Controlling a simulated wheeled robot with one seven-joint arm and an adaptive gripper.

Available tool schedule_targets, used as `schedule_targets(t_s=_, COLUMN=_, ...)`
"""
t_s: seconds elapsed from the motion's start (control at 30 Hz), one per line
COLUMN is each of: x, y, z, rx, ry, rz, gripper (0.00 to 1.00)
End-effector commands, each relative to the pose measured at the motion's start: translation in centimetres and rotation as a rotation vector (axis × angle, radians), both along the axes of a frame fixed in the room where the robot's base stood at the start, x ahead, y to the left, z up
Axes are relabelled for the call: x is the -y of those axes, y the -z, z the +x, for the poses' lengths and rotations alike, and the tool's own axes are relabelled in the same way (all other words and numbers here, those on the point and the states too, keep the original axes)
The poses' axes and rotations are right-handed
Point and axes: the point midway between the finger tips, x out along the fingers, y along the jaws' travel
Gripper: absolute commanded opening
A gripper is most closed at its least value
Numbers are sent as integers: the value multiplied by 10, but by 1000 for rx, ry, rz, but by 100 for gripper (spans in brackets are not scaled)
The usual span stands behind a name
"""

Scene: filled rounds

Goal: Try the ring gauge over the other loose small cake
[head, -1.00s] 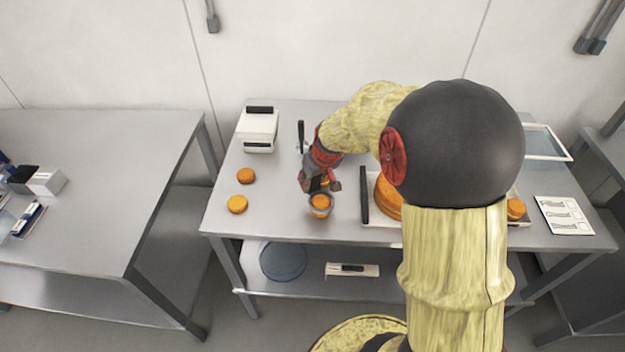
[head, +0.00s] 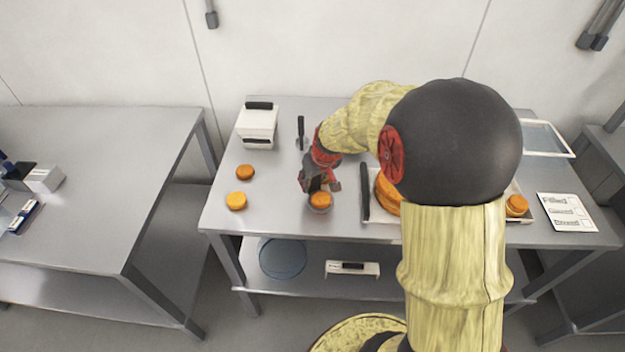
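My gripper (head: 321,186) points down over the front middle of the table. A small orange cake (head: 320,199) stands just below and in front of it. A thin grey rim, which looks like the ring gauge (head: 321,211), shows low around the front of this cake. Its far side is hidden by the cake and my gripper. The fingers look apart, but their contact with the ring is too small to make out. Two loose small cakes, one (head: 245,172) behind the other (head: 237,201), lie on bare table to the left.
A tray (head: 380,219) with a large orange cake (head: 386,192) and a dark-handled tool (head: 365,192) is partly hidden behind my arm. More small cakes (head: 516,205) are at its right. A white box (head: 257,125), upright dark handle (head: 301,128) and printed card (head: 567,212) stand around.

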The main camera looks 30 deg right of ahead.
Motion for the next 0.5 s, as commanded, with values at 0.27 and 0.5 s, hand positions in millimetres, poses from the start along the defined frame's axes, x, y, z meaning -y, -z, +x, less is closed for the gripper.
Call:
schedule_targets(t_s=0.27, x=0, y=6, z=0, rx=0, ry=0, rz=0, gripper=6)
schedule_targets(t_s=0.5, x=0, y=10, z=0, rx=0, ry=0, rz=0, gripper=6)
